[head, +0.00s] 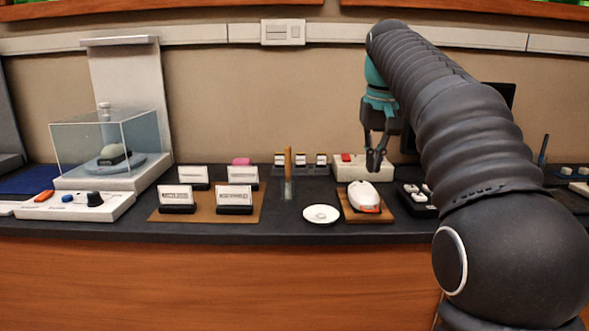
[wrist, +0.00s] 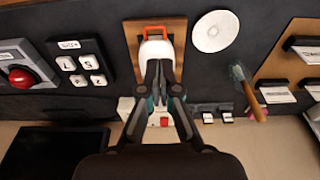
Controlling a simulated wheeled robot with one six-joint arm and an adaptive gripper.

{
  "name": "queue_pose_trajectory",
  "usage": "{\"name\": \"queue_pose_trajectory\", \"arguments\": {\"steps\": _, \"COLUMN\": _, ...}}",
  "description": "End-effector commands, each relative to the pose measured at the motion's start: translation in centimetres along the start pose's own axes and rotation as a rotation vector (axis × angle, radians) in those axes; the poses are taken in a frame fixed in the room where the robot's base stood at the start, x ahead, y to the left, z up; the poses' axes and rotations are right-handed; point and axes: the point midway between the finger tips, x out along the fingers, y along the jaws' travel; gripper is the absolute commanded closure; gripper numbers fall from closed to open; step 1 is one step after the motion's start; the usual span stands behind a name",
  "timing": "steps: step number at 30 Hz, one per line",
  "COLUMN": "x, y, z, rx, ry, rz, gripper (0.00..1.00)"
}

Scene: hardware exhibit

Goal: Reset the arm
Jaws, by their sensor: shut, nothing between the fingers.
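My gripper (head: 376,160) hangs from the bent arm on the right side of the head view. Its fingers point down and are shut with nothing between them. It is above and just behind a white mouse-like device with an orange-red end (head: 364,197), which rests on a small brown board (head: 351,215). In the wrist view, my gripper (wrist: 160,88) covers part of the white device (wrist: 155,48). The board (wrist: 174,28) shows around it.
A white box with a red button (head: 350,165) stands behind the board. A white disc (head: 321,214), an upright brown-handled tool (head: 288,175) and card holders (head: 234,199) lie left. A keypad (head: 416,198) is right. A glass case (head: 105,150) stands far left.

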Motion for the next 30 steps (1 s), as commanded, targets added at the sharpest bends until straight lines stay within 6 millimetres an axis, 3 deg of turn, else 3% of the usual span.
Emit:
{"name": "queue_pose_trajectory", "arguments": {"steps": 8, "x": -0.1, "y": -0.1, "z": 2.8, "rx": -0.002, "ry": 0.036, "rz": -0.001, "gripper": 1.00}}
{"name": "queue_pose_trajectory", "arguments": {"steps": 14, "x": 0.6, "y": -0.1, "z": 6.5, "rx": -0.003, "ry": 0.075, "rz": -0.001, "gripper": 1.00}}
{"name": "queue_pose_trajectory", "arguments": {"steps": 23, "x": 4.3, "y": -0.1, "z": 15.5, "rx": -0.003, "ry": 0.167, "rz": -0.001, "gripper": 1.00}}
{"name": "queue_pose_trajectory", "arguments": {"steps": 30, "x": 9.6, "y": -0.1, "z": 23.3, "rx": -0.003, "ry": 0.240, "rz": -0.001, "gripper": 1.00}}
